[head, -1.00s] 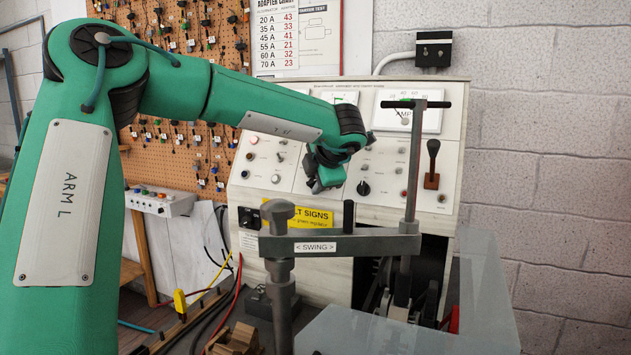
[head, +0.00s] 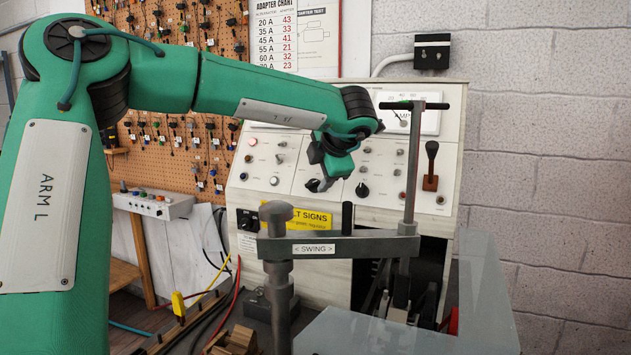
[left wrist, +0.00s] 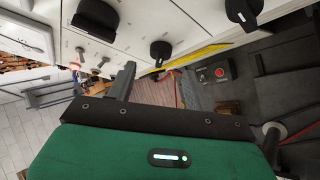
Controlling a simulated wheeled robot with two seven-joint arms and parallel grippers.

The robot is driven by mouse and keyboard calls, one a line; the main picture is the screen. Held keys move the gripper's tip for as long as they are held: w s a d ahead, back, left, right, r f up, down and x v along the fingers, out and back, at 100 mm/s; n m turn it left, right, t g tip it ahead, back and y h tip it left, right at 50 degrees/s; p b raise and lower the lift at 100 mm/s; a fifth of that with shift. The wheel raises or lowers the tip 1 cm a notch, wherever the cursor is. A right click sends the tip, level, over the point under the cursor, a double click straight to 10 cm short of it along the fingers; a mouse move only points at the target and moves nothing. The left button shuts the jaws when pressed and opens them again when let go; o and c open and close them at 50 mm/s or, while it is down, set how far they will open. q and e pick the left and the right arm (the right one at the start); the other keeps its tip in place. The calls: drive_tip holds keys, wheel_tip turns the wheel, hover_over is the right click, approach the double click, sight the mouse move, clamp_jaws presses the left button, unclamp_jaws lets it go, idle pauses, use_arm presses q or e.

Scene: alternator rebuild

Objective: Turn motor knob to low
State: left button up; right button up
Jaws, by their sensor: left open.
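The white sloped control panel (head: 300,160) carries several knobs, and I cannot read which label marks the motor knob. A black pointer knob (head: 362,190) sits on its middle section, and another black knob (head: 248,218) is at its lower left. My left gripper (head: 318,184) is in front of the panel, left of the middle knob and apart from it. In the left wrist view its fingers (left wrist: 154,85) are spread and empty. A black knob (left wrist: 160,52) shows beyond the gap between them, with a larger black knob (left wrist: 243,12) to the right. My right gripper is out of view.
A grey swing arm (head: 340,246) on a post and a tall T-handle (head: 414,160) stand before the panel. A black lever (head: 432,165) is at right. A translucent sheet (head: 485,290) covers the lower right. A small switch box (head: 155,203) is left.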

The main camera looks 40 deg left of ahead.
use_arm(q)
drive_tip(key=v, duration=0.9)
